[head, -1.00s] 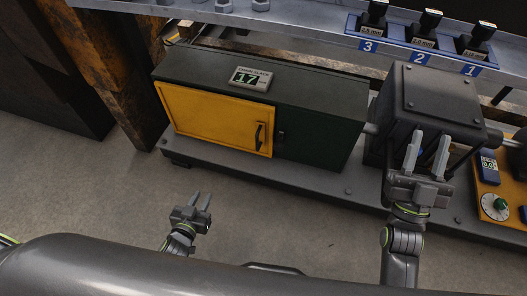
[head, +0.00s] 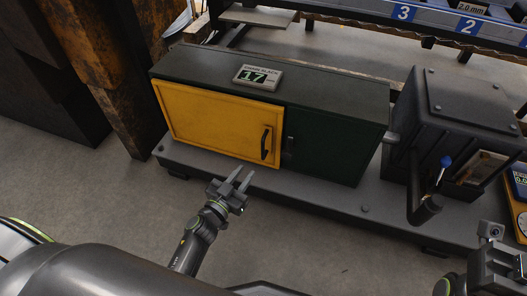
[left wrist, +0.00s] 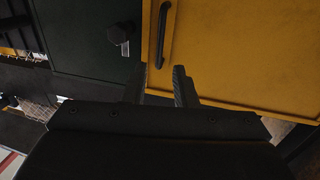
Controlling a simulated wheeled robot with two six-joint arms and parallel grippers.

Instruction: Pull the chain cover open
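The chain cover is a yellow door (head: 220,122) on the front of a dark green box; it is closed. Its black upright handle (head: 266,143) is at the door's right edge; the handle also shows in the left wrist view (left wrist: 163,34), on the yellow door (left wrist: 235,50). My left gripper (head: 239,175) is open and empty, a little below and in front of the handle; its fingers (left wrist: 158,84) point toward it and do not appear to touch it. My right gripper (head: 500,262) is at the bottom right, partly cut off, and its fingers cannot be made out.
A black latch or knob (head: 289,147) sits just right of the handle on the green box (head: 338,135). A display reading 17 (head: 258,77) is on top. A dark gearbox with a blue-tipped crank (head: 446,161) stands at right. The floor in front is clear.

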